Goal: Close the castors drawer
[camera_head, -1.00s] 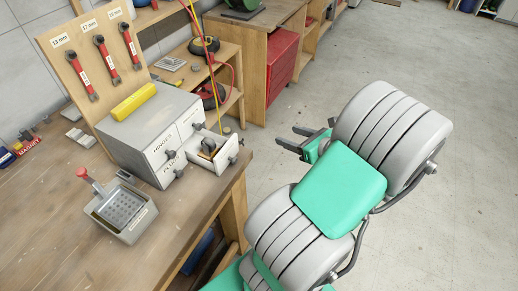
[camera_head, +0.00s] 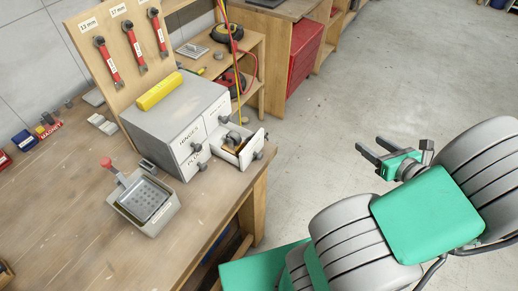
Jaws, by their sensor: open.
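A grey drawer cabinet (camera_head: 172,115) stands on the wooden workbench. One of its drawers (camera_head: 245,153), at the right of the front, is pulled out and holds small dark and orange-brown items. Its front label cannot be read from here, so I cannot tell for certain that it is the castors drawer. The other drawers in view look shut; one label reads like "HINGES". My gripper (camera_head: 367,150) is open and empty over the floor, to the right of the open drawer and well apart from it, with its fingers pointing left.
A yellow block (camera_head: 159,91) lies on the cabinet. A grey bin (camera_head: 145,205) with a red-knobbed tool stands in front of it. Red wrenches hang on a wooden board (camera_head: 95,50) behind. A red cabinet (camera_head: 305,52) stands at the back. The floor (camera_head: 330,110) around my gripper is clear.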

